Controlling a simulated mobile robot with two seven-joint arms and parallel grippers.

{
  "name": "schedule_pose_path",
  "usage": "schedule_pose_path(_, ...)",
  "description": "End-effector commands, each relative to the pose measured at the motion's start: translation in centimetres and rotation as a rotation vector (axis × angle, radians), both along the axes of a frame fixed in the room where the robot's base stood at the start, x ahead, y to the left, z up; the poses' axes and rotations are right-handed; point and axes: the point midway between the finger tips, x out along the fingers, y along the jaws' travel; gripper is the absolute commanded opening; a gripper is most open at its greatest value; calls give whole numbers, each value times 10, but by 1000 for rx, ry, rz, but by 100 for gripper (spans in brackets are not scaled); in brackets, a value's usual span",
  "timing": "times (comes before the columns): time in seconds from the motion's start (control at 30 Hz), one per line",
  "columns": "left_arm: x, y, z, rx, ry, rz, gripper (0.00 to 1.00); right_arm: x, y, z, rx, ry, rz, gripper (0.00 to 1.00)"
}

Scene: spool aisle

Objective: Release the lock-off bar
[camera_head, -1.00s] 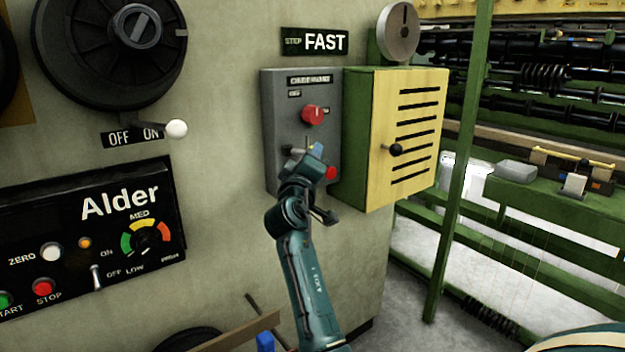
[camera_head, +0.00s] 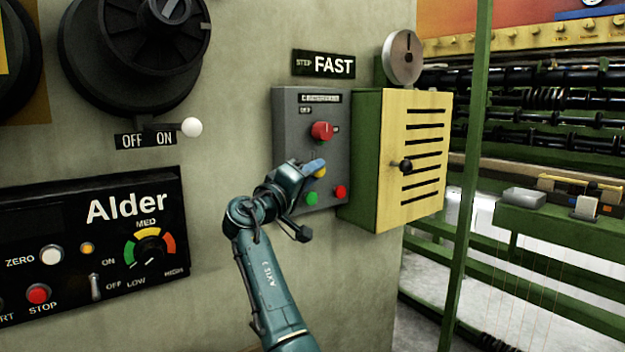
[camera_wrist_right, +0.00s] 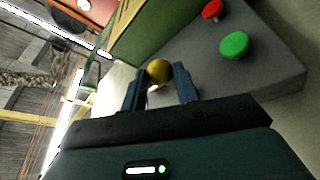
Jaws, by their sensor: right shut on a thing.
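A yellow ball knob (camera_head: 320,172) is on the front of a grey control box (camera_head: 284,120). It may be the end of the lock-off bar; no bar shows clearly. My right gripper (camera_head: 314,167) comes from the lower left and is at the knob. In the right wrist view the knob (camera_wrist_right: 158,70) sits between my two blue fingertips (camera_wrist_right: 159,84), which are shut on it. The knob's stem is mostly hidden. My left gripper is not in view.
A red rotary knob (camera_head: 321,131) is above the yellow knob. A green button (camera_head: 312,198) and a red button (camera_head: 340,191) are below it. A yellow slotted cabinet (camera_head: 420,200) juts out just to the right. The black Alder panel (camera_head: 75,240) is on the left.

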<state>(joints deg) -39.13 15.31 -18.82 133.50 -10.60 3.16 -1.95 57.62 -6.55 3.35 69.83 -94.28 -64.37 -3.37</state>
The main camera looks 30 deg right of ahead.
Motion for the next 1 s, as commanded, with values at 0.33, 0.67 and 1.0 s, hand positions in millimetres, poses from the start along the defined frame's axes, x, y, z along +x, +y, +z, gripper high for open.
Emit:
schedule_pose_path(0.33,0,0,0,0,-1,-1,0,-1,0,0,2,1,-5,0)
schedule_pose_path(0.67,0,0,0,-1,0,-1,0,0,0,0,1,1,-3,52)
schedule_pose_path(1.0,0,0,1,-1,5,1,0,-5,13,-3,-1,2,0,52)
